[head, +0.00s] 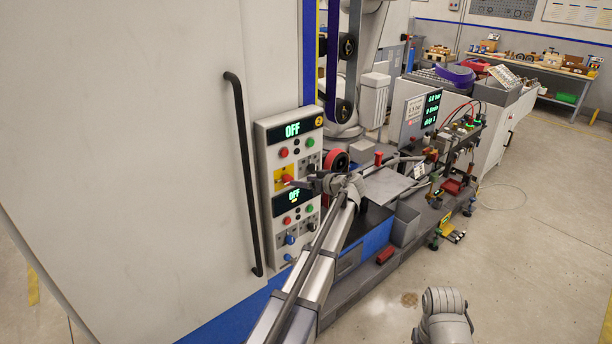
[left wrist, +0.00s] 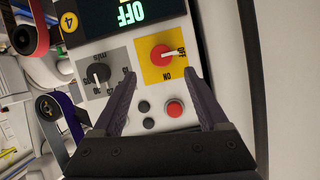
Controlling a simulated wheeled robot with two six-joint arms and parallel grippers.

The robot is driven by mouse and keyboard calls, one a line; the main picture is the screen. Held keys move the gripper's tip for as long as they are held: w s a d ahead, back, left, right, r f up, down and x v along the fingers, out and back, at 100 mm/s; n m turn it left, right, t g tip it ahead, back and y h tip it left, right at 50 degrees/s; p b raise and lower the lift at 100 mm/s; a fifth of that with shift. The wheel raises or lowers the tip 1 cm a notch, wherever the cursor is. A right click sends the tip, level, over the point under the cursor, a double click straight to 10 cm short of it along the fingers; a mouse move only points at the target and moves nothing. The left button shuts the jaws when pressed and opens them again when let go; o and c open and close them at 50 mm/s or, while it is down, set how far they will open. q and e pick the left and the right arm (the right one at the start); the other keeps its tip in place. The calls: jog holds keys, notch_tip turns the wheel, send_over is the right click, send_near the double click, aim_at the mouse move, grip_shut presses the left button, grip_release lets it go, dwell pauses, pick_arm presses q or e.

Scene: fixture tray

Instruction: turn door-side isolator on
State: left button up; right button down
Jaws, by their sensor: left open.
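The isolator is a red knob on a yellow plate (head: 280,177) on the panel beside the cabinet door. In the left wrist view, which shows the panel upside down, the red knob (left wrist: 160,56) has its white mark pointing toward the OFF label; ON is printed on another side of the plate. My left gripper (head: 297,183) is in front of the plate and partly covers it. In the left wrist view, its open fingers (left wrist: 162,84) are spread on either side below the knob, with nothing between them. My right gripper is not in view.
The panel's displays, upper (head: 292,129) and lower (head: 293,196), both read OFF. A long black door handle (head: 244,175) stands left of the panel. A cluttered machine bench lies right.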

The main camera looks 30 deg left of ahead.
aim_at(290, 180)
pick_arm(q)
jog(key=b+x, duration=0.3)
jog(key=x, duration=0.4)
jog(key=shift+a+f, duration=0.2)
jog(key=shift+a, duration=0.2)
jog(key=shift+c, duration=0.2)
grip_shut()
